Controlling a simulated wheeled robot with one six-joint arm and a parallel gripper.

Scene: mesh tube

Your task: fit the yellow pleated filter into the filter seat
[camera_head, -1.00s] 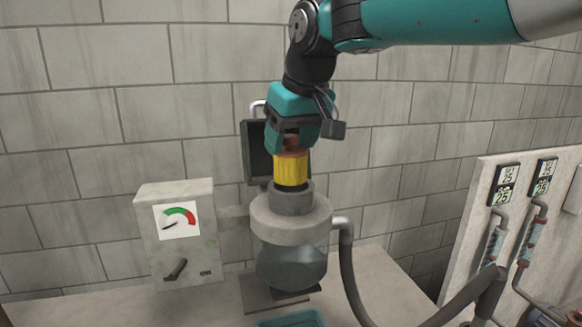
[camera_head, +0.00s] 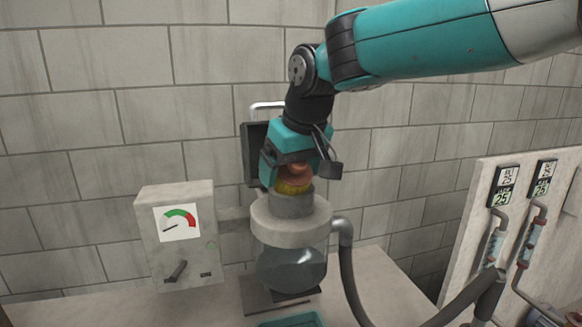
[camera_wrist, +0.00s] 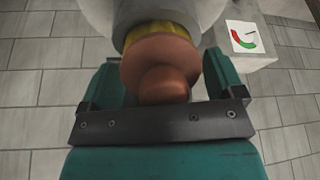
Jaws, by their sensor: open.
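The yellow pleated filter (camera_head: 294,186) with its orange-brown cap and knob stands upright in the grey filter seat (camera_head: 292,206) on top of the housing. Only a short yellow band shows above the seat's rim. The filter also shows in the wrist view (camera_wrist: 150,32), with its cap and round knob nearest the camera. My gripper (camera_head: 289,180) is above the seat, its teal fingers on either side of the cap and knob. In the wrist view the fingers (camera_wrist: 163,82) are apart, with gaps beside the knob. How deep the filter's lower end sits is hidden.
The housing (camera_head: 290,222) has a clear bowl below and a hose (camera_head: 346,262) on its right. A gauge box (camera_head: 178,235) stands left. A dark hinged lid (camera_head: 252,155) is behind my gripper. A panel with meters (camera_head: 505,215) is at right.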

